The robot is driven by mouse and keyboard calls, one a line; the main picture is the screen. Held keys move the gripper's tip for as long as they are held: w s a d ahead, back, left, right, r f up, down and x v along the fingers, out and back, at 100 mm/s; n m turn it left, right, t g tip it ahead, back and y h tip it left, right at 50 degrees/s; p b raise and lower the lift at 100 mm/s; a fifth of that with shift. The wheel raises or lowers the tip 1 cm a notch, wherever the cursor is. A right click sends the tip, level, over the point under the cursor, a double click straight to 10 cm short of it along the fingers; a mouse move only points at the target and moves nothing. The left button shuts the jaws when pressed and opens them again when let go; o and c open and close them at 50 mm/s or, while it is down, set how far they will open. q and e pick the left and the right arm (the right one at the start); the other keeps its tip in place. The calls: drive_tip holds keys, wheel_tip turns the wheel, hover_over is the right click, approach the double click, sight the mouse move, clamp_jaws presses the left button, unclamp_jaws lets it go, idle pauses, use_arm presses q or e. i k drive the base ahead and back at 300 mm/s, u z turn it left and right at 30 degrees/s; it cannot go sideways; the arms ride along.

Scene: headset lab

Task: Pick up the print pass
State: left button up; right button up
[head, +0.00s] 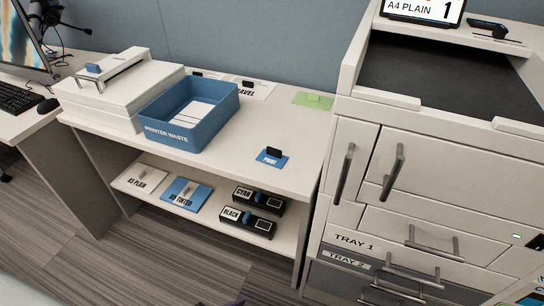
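The print pass (268,161) is a small blue card with white lettering that seems to read PRINT, with a black block standing on it. It lies flat on the right part of the white counter top (235,160), in front of a green card and to the right of the blue bin. Neither of my grippers can be made out in the head view.
A blue printer waste bin (173,131) holding paper stands left of the pass, beside a white box-like device (108,86). A green card (313,100) lies behind. Black toner boxes (247,222) sit on the lower shelf. A tall printer (430,170) stands right.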

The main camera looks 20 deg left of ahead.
sight(273, 158)
drive_tip(key=u, duration=2.45)
drive_tip(key=i, duration=1.5)
drive_tip(key=z, duration=2.5)
